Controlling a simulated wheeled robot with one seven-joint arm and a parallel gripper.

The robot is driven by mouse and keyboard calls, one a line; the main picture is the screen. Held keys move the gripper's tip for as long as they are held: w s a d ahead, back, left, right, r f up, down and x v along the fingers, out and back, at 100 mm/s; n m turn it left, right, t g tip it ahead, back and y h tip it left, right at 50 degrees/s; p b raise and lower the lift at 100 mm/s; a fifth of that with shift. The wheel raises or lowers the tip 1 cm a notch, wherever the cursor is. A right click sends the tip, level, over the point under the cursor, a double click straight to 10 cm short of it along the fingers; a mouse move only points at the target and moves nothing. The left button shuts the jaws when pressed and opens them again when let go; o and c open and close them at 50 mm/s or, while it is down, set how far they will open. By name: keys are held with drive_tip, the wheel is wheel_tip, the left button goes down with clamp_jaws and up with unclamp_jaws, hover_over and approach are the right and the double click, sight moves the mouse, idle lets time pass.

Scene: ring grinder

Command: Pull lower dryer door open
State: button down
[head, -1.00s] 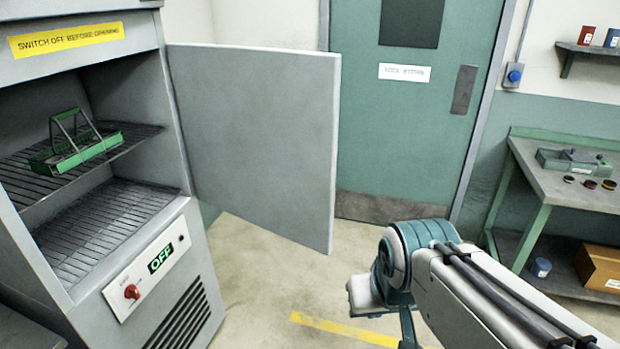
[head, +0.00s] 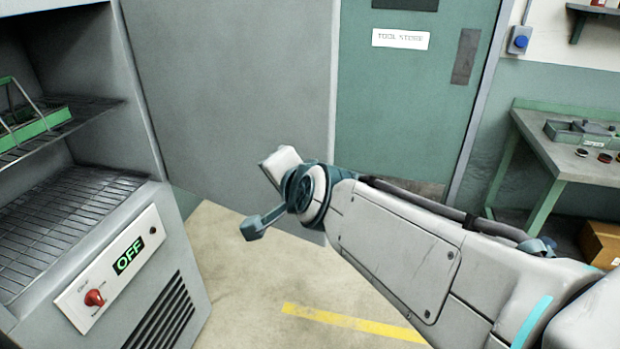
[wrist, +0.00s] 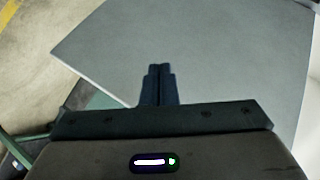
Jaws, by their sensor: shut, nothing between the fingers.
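The dryer door (head: 235,90) is a flat grey panel. It stands swung wide open to the right of the dryer cabinet (head: 185,275), whose inside is exposed. In the wrist view the grey panel (wrist: 215,60) fills much of the picture beyond my gripper (wrist: 158,68). The two dark fingers are together with nothing between them. In the head view my arm reaches in front of the door's lower right part, and the fingertips are not visible there. I cannot tell whether the gripper touches the panel.
Inside the dryer, a green carrier (head: 35,122) stands on the upper wire rack. The control panel (head: 110,270) reads OFF beside a red knob. A teal door (head: 410,110) is behind, and a workbench (head: 555,150) stands at right. Floor with a yellow stripe (head: 350,325) is open in front.

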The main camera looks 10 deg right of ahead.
drive_tip(key=w+a+m+t+h+b, duration=0.45)
drive_tip(key=m+b, duration=0.45)
drive_tip(key=m, duration=0.6)
drive_tip(key=s+d+f+m+g+h+b, duration=0.1)
drive_tip(key=s+d+f+m+h+b, duration=0.25)
drive_tip(key=m, duration=0.55)
drive_tip(key=s+d+f+m+g+h+b, duration=0.1)
drive_tip(key=s+f+m+h+b, duration=0.1)
drive_tip(key=f+m+h+b, duration=0.5)
drive_tip(key=w+d+r+m+p, duration=0.2)
drive_tip(key=w+d+p, duration=0.3)
drive_tip(key=w+d, duration=0.3)
drive_tip(key=w, duration=0.3)
drive_tip(key=shift+w+r+y, duration=0.3)
drive_tip(key=shift+r, duration=0.1)
drive_tip(key=shift+d, duration=0.15)
